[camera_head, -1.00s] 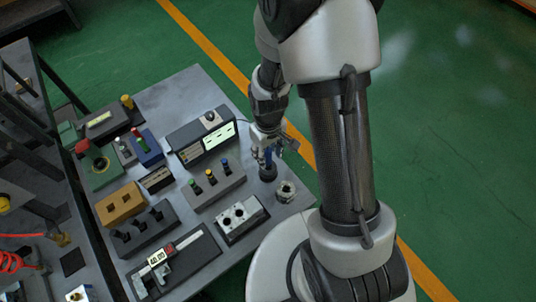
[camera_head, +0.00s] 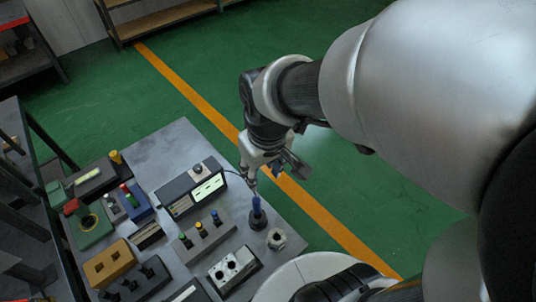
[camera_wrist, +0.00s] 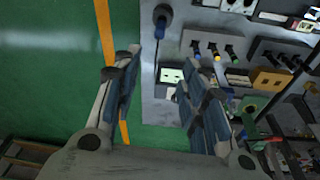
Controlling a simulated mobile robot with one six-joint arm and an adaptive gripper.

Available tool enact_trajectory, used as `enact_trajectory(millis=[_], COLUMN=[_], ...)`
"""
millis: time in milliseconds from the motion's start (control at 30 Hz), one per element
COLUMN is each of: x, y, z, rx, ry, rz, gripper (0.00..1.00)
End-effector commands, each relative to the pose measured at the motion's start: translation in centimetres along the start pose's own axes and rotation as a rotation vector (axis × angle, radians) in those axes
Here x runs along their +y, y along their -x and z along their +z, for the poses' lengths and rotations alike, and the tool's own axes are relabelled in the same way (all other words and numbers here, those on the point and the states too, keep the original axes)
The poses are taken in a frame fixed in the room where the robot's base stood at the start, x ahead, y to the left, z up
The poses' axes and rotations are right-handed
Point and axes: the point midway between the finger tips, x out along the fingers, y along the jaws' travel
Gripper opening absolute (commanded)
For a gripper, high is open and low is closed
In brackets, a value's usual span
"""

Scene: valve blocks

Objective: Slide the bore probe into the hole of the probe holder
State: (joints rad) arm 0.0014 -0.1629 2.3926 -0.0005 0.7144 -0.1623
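The bore probe, with its blue handle (camera_head: 257,204), stands about upright in the dark round probe holder (camera_head: 257,220) near the table's right edge. The black collar hides its lower end, so I cannot tell how deep it sits. The blue handle also shows at the top of the wrist view (camera_wrist: 164,14). My gripper (camera_head: 272,172) is just beyond the probe and apart from it in the head view. In the wrist view my gripper (camera_wrist: 158,68) has its fingers spread wide, with nothing held between them.
A thin cable runs from the probe towards the display box (camera_head: 192,187). A metal nut-like part (camera_head: 276,239) stands close beside the holder. A block with coloured plugs (camera_head: 203,237) and a silver bored block (camera_head: 233,268) are nearby. Green floor is open beyond the table.

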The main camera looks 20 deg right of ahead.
Motion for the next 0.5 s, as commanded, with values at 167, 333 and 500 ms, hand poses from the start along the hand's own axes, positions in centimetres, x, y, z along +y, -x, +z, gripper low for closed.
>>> enact_trajectory(millis=[167, 333, 500], x=[-0.6, -1.0, -1.2], y=[6.0, 8.7, 9.5], z=[3.6, 6.6, 8.0], rx=[0.114, 0.182, 0.209], ry=[-0.08, -0.136, -0.161], rz=[0.015, 0.018, 0.019], gripper=[0.39, 0.39, 0.39])
